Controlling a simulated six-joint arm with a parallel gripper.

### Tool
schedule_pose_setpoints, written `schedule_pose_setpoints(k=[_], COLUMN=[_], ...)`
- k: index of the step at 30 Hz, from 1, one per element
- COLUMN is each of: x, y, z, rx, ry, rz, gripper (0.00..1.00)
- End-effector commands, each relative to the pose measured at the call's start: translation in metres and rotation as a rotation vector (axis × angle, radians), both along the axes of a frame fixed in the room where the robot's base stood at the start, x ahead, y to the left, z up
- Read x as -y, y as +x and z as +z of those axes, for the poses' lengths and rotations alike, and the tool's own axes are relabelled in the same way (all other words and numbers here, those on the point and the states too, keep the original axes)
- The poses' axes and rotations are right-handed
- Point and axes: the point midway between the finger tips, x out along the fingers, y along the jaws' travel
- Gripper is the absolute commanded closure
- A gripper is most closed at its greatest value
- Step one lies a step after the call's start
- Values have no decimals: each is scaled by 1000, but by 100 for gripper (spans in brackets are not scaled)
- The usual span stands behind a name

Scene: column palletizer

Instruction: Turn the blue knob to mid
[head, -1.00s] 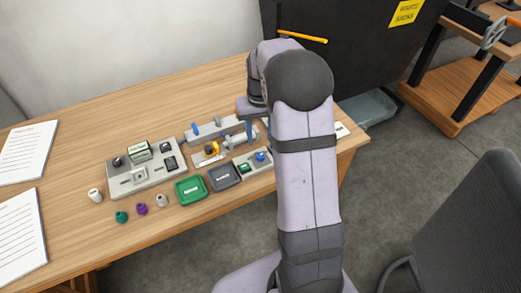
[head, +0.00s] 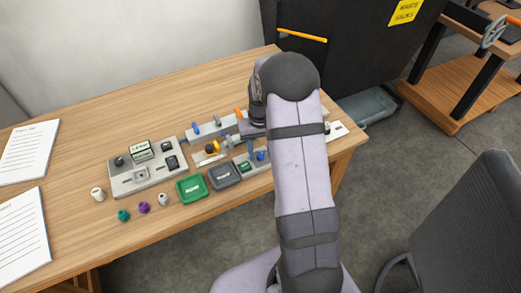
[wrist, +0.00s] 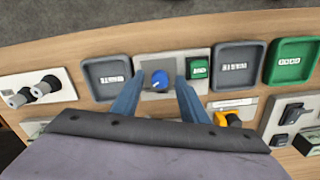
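The blue knob (wrist: 160,79) sits on a light panel (wrist: 178,61) with a dark square plate under it, and a white mark shows on its face. It also shows in the head view (head: 262,156), close to my arm. My gripper (wrist: 157,85) is open in the wrist view, with one blue finger on each side of the knob and a gap to it on both sides. How high the fingertips are above the panel is hard to tell. In the head view my arm hides part of the panel.
A green block (wrist: 199,69) sits on the same panel. Grey trays (wrist: 112,76) (wrist: 237,66) flank the panel, and a green tray (wrist: 291,60) lies farther right. A yellow-orange part (wrist: 229,119) is near the right finger. Paper sheets (head: 28,150) lie at the table's left.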

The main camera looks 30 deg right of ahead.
Motion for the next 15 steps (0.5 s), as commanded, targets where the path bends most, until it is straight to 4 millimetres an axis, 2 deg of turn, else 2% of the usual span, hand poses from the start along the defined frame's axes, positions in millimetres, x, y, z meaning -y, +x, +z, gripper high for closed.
schedule_pose_setpoints(k=[8,13,15], x=[0,0,0], y=[0,0,0], z=[-1,-1,-1], rx=[0,0,0], ry=[0,0,0], rz=[0,0,0], gripper=[60,100,100])
